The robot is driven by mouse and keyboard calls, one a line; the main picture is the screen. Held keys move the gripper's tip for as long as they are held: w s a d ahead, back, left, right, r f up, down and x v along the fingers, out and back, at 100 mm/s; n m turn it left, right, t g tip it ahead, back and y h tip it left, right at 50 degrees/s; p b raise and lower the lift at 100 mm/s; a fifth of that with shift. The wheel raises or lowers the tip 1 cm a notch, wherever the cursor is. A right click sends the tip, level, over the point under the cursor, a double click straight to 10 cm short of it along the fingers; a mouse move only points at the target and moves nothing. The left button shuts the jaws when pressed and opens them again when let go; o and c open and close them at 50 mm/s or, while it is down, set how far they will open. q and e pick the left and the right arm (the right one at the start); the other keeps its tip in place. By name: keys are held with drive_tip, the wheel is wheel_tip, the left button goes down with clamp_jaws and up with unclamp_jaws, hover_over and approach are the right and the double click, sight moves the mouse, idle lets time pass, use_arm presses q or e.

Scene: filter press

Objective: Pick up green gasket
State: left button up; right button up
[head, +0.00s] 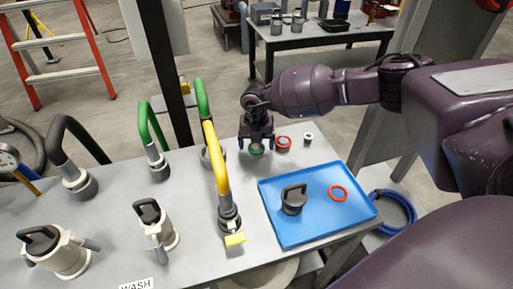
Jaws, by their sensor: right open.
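The green gasket (256,154) lies on the grey table toward its far right side. My right gripper (256,146) points down right over it, with its jaws open and the fingertips close around or just above the gasket. The fingers partly hide the gasket, and I cannot tell whether they touch it. My left gripper is not in view.
A red gasket (283,142) and a small white ring (308,138) lie just right of the gripper. A blue tray (270,228) holds a dark handled cap (293,199) and a red ring (338,193). Yellow (216,160) and green (152,130) pipes stand to the left.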

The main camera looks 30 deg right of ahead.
drive_tip(key=c, duration=0.7)
drive_tip(key=shift+c, duration=0.2)
